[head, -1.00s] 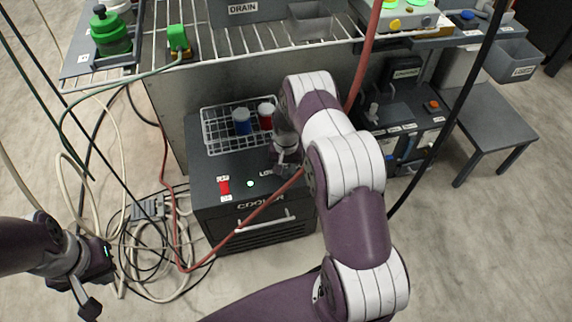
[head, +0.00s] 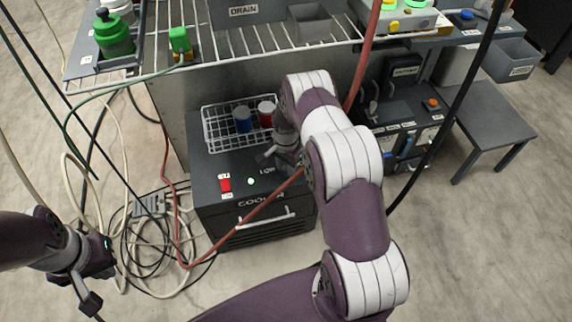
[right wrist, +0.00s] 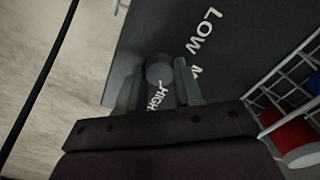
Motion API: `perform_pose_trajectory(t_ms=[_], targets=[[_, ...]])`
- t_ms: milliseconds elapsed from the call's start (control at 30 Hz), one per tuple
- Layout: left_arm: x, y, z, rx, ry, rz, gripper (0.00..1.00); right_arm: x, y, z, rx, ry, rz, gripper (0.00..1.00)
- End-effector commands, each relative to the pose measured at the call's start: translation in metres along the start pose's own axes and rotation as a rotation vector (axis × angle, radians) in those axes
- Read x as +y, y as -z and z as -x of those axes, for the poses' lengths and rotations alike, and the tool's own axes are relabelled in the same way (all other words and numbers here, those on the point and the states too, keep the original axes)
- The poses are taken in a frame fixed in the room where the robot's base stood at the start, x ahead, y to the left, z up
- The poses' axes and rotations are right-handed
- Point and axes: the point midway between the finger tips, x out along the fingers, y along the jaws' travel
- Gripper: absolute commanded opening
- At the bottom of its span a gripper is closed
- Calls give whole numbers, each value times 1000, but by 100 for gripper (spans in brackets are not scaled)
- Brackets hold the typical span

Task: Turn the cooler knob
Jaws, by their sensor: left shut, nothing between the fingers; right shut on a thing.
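The dark cooler (head: 225,208) stands on the floor under the wire shelf, with a red switch (head: 225,184) and a lit green lamp (head: 251,181) on its top. In the right wrist view, the round dark knob (right wrist: 159,68) sits between the fingers of my right gripper (right wrist: 160,85), which is shut on it. Lettering "LOW" (right wrist: 203,32) and "HIGH" shows around it. In the head view, my right gripper (head: 272,158) is at the cooler's top and hides the knob. My left gripper (head: 90,301) is shut and empty at the lower left, away from the cooler.
A white wire basket (head: 222,134) with a blue-capped jar (head: 242,119) and a red jar (head: 266,113) sits on the cooler behind my right gripper. A red hose (head: 228,238) crosses the cooler's front. Loose cables (head: 150,240) lie on the floor at left.

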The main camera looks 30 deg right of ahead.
Motion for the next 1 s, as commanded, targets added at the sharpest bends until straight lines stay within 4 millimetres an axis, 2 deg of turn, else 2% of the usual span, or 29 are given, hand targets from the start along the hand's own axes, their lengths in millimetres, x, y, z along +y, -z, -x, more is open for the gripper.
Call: perform_pose_trajectory(t_ms=[433,467,500,533,833,933,1000], targets=[[0,0,0,0,0,0,0,-1,1,1,1,2,-12,4],[0,0,0,0,0,0,0,-1,1,1,1,2,-12,41],[0,0,0,0,0,0,0,-1,1,1,1,2,-11,54],[0,0,0,0,0,0,0,0,1,1,1,2,-11,60],[0,0,1,0,0,0,0,0,0,2,1,1,-10,60],[0,1,6,0,0,0,0,-1,1,13,1,2,-10,60],[0,1,12,0,0,0,0,-1,1,27,2,2,-10,60]])
